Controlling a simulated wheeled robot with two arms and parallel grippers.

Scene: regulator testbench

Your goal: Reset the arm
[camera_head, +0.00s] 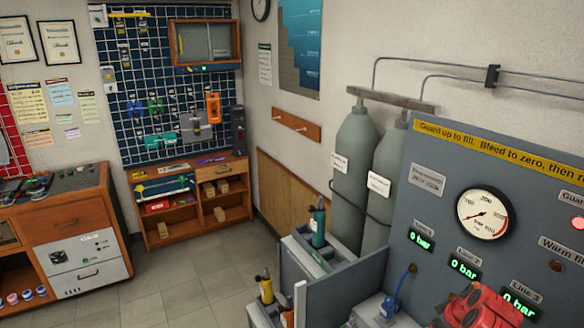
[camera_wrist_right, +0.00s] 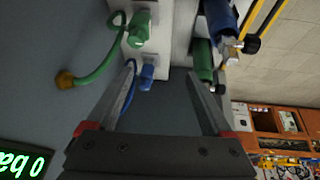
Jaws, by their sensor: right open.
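My right gripper (camera_wrist_right: 162,75) is open in the right wrist view, its two grey fingers spread apart with nothing between the tips. Beyond the fingers are a green valve fitting (camera_wrist_right: 139,30) with a green hose, a blue fitting (camera_wrist_right: 147,72) and a green cylinder (camera_wrist_right: 203,60). I cannot tell how far off they are. In the head view, a red part of my right arm shows at the bottom right; its fingers are hidden there. My left arm and gripper are in neither view.
The grey gauge panel (camera_head: 440,210) stands close at the right, with a round gauge (camera_head: 482,215) and green displays reading 0 bar. Two tall grey cylinders (camera_head: 352,165) stand behind it. A grey rack (camera_head: 335,262) holds small cylinders. The tiled floor (camera_head: 190,285) at left is clear.

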